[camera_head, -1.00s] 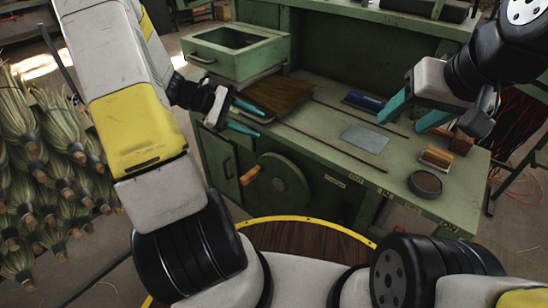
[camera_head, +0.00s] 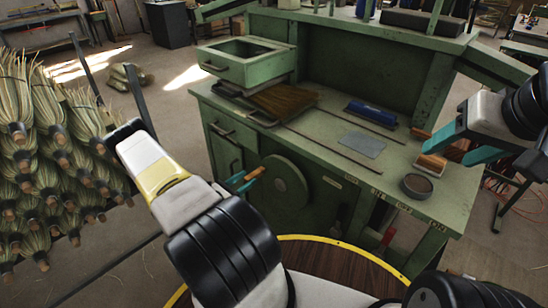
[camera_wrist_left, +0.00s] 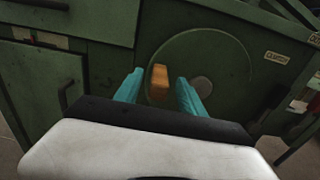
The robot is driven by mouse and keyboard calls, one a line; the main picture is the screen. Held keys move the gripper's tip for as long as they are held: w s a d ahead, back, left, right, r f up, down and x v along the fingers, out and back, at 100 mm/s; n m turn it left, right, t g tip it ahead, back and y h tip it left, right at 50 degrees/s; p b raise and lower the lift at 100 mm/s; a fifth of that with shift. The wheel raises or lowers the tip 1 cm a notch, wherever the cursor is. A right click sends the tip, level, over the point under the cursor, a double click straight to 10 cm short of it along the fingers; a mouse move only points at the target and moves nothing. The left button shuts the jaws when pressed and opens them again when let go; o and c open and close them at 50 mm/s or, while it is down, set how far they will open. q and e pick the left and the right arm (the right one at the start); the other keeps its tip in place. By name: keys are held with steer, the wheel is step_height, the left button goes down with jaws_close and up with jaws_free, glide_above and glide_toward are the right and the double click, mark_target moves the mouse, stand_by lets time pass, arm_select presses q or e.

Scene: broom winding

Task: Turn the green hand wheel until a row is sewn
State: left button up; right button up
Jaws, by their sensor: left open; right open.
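The green hand wheel (camera_head: 287,184) is a round disc on the front of the green workbench. Its wooden handle (camera_head: 257,172) sticks out at the wheel's upper left. My left gripper (camera_head: 240,181) is open at the handle. In the left wrist view the handle (camera_wrist_left: 159,80) shows between the two teal fingers (camera_wrist_left: 158,92), with gaps to both sides, and the wheel (camera_wrist_left: 205,62) lies behind it. My right gripper (camera_head: 460,147) is open above the right end of the bench, away from the wheel. No sewn row can be made out.
The bench top (camera_head: 325,125) holds a bundle of brown bristles (camera_head: 282,101), a blue-handled tool (camera_head: 371,113), a grey plate (camera_head: 362,145) and a round dark dish (camera_head: 417,186). A green drawer box (camera_head: 248,62) stands at its left.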

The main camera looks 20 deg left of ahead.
mark_target(264, 167)
arm_select(q)
steer(key=x, duration=0.6)
jaws_close()
stand_by(1.3)
